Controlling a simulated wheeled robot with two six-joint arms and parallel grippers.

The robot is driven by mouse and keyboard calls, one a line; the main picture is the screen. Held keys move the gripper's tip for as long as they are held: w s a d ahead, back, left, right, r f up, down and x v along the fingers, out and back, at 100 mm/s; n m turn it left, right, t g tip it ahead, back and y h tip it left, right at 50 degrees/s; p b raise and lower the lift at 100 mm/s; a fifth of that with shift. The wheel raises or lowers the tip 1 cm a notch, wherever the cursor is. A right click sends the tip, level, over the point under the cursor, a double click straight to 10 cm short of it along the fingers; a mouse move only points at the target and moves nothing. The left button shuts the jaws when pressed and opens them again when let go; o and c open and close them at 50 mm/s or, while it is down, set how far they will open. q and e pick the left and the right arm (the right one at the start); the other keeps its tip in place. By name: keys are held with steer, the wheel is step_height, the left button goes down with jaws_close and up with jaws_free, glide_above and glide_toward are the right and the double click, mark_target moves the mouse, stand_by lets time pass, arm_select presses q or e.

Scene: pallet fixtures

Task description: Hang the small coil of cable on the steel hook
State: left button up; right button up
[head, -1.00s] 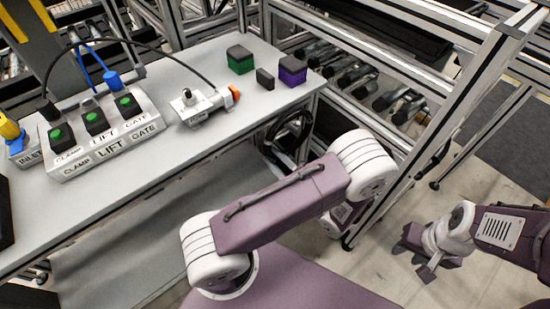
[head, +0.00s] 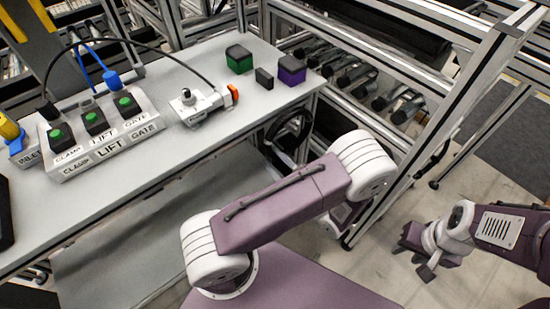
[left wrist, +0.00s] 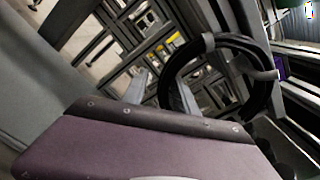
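The small coil of cable (head: 291,133) is a black ring beside the right end of the bench, near the frame. In the left wrist view the coil (left wrist: 259,98) is large and close, with grey bands around it. My left gripper (left wrist: 160,92) shows there as two grey fingers apart, with the coil's near side between or just beyond them; I cannot tell if they touch it. In the head view my left forearm hides most of that gripper. My right gripper (head: 415,262) is empty and looks open, low over the floor at right. I cannot make out the steel hook.
The bench (head: 120,215) holds a button box (head: 105,135), a white fixture with an orange end (head: 203,104), a green block (head: 239,60), a small black block (head: 264,78) and a purple block (head: 291,70). An aluminium frame (head: 440,125) stands right of the coil.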

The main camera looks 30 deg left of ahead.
arm_select(q)
steer(key=shift+o, duration=0.9)
steer(key=shift+d, duration=0.35)
steer(key=p+v, duration=0.1)
steer(key=v, duration=0.7)
steer(key=shift+s, duration=0.2)
